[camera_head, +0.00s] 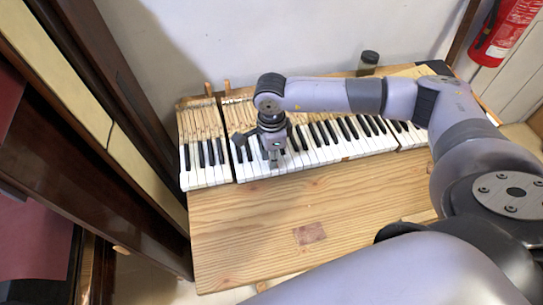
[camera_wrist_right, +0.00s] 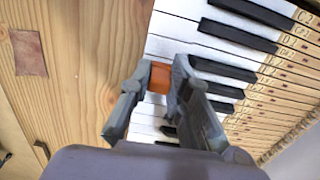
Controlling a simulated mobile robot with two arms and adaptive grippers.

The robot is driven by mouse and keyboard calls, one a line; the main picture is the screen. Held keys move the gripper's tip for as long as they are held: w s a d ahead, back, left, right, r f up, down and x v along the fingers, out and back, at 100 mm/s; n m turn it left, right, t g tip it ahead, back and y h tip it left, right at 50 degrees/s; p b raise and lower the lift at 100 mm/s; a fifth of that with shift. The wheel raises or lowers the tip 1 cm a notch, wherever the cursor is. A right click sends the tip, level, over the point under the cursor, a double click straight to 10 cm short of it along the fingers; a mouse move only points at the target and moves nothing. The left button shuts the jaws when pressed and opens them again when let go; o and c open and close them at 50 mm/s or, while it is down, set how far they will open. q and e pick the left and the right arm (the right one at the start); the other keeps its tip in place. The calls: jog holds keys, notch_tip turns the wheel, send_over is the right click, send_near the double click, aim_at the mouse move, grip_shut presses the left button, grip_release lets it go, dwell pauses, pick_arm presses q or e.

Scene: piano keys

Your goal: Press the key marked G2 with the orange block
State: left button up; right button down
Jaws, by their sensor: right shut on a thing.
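The orange block (camera_wrist_right: 160,77) is between the fingers of my right gripper (camera_wrist_right: 160,80) in the right wrist view, and the fingers are shut on it. In the head view the right gripper (camera_head: 273,160) points down over the white keys (camera_head: 320,150) left of the keyboard's middle. The block covers part of the white keys in the wrist view; I cannot tell whether it touches one. Small letter labels show at the far ends of the keys, too small to read surely, so I cannot tell which key is G2. The left gripper is not in view.
The keyboard lies on a wooden table (camera_head: 260,235) with a clear front area and a darker square patch (camera_head: 309,233). A dark jar (camera_head: 368,62) stands behind the keys. A fire extinguisher (camera_head: 505,30) hangs at the back right. Dark wooden furniture (camera_head: 105,190) stands at left.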

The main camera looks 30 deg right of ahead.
jog(key=shift+b, duration=0.7)
dwell(1.4)
jog(key=shift+f+b, duration=0.8)
jog(key=shift+b, duration=0.2)
dwell(0.7)
dwell(0.5)
jog(key=shift+r+p, duration=1.85)
jog(key=shift+r, duration=1.7)
